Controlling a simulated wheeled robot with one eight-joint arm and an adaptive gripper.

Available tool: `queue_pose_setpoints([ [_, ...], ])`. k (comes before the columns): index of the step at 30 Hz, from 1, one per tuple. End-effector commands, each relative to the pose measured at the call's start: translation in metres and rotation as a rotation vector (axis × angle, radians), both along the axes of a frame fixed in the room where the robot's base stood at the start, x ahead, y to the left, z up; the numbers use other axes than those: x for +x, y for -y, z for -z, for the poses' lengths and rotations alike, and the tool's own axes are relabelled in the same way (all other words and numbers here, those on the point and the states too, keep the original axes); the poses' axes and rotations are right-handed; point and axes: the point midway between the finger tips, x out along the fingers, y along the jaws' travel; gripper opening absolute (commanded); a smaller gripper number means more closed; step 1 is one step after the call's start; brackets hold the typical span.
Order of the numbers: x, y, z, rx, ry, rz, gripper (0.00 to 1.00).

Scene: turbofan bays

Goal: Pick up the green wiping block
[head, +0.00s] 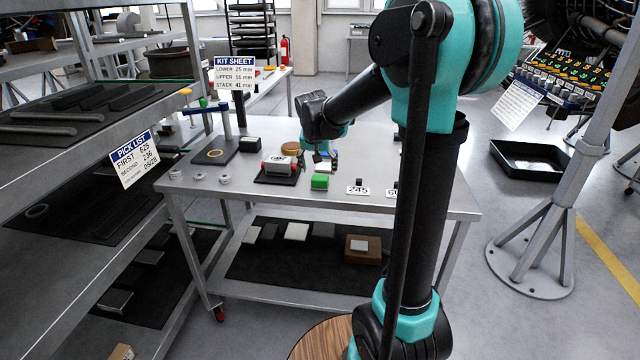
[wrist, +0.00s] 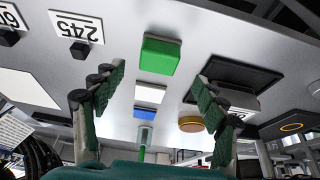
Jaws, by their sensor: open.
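The green wiping block (head: 320,181) lies on the grey metal table top, in the middle of the table in the head view. In the wrist view the green block (wrist: 160,55) shows at the top centre, beyond and between the fingers. My gripper (wrist: 158,105) is open and empty, with its two green-padded fingers spread wide. In the head view my gripper (head: 322,158) hangs over the table just behind the block, apart from it; its fingers are small and partly hidden there.
A white block (wrist: 150,94) and a blue one (wrist: 147,113) line up with the green block. A dark tray with a labelled device (head: 279,165) is left of it, and a round brown disc (head: 290,148) behind. The "245" card (head: 358,190) stands to the right.

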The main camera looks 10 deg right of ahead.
Motion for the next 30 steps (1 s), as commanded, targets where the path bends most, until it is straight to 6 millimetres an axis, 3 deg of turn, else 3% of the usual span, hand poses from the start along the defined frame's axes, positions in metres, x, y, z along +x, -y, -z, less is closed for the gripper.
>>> queue_pose_setpoints([
  [7, 0.006, 0.003, 0.015, 0.0, 0.0, 0.001, 0.72],
  [16, 0.021, 0.009, 0.05, 0.001, 0.0, 0.0, 0.72],
  [26, 0.023, 0.009, 0.055, 0.0, 0.0, 0.0, 0.72],
  [30, 0.023, 0.009, 0.055, 0.0, 0.0, 0.0, 0.55],
])
